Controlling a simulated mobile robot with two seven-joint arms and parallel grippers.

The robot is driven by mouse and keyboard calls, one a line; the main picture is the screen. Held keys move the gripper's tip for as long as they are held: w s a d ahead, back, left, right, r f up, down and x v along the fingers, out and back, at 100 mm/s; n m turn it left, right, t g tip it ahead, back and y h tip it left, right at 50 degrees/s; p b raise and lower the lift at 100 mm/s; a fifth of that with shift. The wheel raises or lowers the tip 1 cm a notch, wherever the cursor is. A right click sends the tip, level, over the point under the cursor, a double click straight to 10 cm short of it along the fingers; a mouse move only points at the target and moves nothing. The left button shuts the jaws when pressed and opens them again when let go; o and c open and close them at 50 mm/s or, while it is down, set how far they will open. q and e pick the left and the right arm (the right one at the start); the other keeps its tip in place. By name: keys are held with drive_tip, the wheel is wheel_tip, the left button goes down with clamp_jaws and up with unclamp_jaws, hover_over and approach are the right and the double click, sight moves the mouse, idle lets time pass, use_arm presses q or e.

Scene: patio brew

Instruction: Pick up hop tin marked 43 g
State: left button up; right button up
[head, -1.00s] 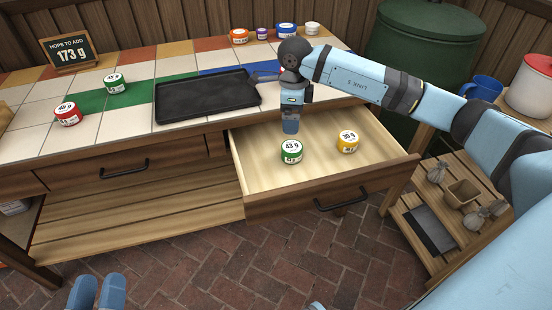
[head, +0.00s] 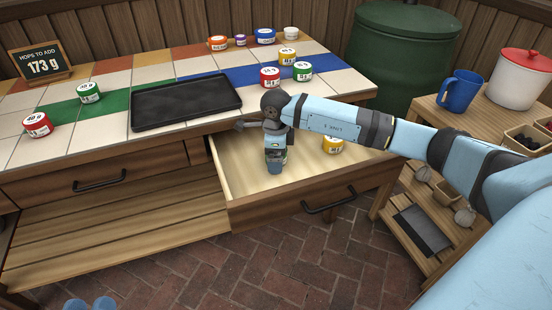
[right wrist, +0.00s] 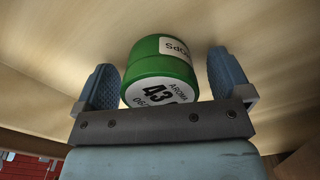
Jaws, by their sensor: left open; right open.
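The hop tin marked 43 g (right wrist: 161,72) is green with a white label and sits in the open drawer (head: 240,202). In the right wrist view it stands between the two open blue fingers of my right gripper (right wrist: 164,82), with a gap at least on the left side. In the head view my right gripper (head: 275,166) points down into the drawer and hides most or all of that tin.
A yellow tin (head: 333,145) stands in the drawer, right of my right gripper. On the tiled counter are a black tray (head: 187,101), several other tins and a sign (head: 41,62) reading 173 g. A side shelf holds a blue mug (head: 459,91) and a white pot (head: 519,80).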

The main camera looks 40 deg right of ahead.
drive_tip(key=c, duration=1)
drive_tip(key=shift+r, duration=0.1)
